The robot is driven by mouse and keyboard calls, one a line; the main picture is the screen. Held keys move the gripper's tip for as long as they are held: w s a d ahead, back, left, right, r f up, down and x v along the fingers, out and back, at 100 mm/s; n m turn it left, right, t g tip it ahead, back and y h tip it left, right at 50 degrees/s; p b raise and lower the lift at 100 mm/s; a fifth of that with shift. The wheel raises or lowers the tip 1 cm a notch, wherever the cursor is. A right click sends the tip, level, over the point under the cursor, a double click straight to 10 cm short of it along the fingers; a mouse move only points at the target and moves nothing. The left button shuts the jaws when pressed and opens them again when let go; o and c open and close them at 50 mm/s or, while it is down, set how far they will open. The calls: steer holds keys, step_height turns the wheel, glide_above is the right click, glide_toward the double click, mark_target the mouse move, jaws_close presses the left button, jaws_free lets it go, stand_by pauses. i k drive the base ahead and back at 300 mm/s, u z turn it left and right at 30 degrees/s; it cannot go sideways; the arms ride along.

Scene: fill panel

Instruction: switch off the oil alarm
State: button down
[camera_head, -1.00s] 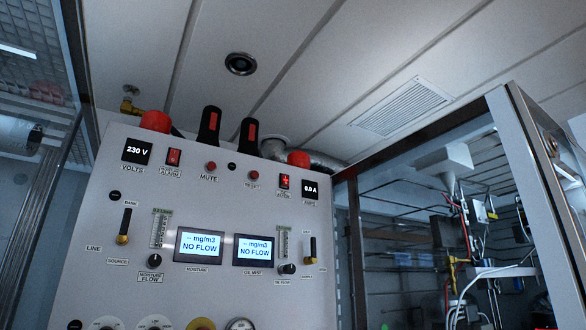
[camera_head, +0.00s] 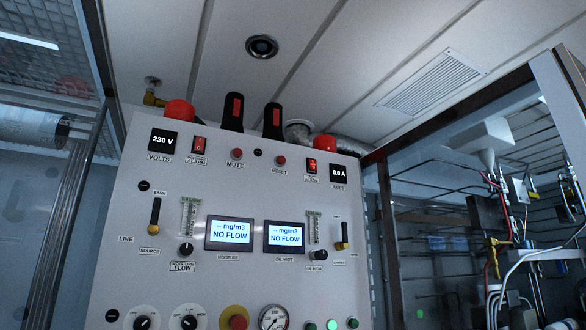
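The oil alarm switch (camera_head: 312,165) is a small red rocker in a black frame, near the upper right of the grey panel (camera_head: 150,290). A small, blurred label sits under it, and the amps display (camera_head: 338,171) is to its right. Its rocker looks brighter red with a pale mark; I cannot tell for sure which way it is tipped. A similar red rocker, the other alarm switch (camera_head: 199,145), sits at the upper left beside the volts display (camera_head: 163,142). My gripper is not in view.
Red domes (camera_head: 179,110) and two black upright pieces with red strips (camera_head: 232,111) stand along the panel's top edge. Two screens (camera_head: 229,233) read NO FLOW. A red button on yellow (camera_head: 237,321) is low down. A framed glass enclosure (camera_head: 480,200) stands right.

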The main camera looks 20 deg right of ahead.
mark_target(313, 163)
steer(key=i, duration=0.9)
steer(key=z, duration=0.25)
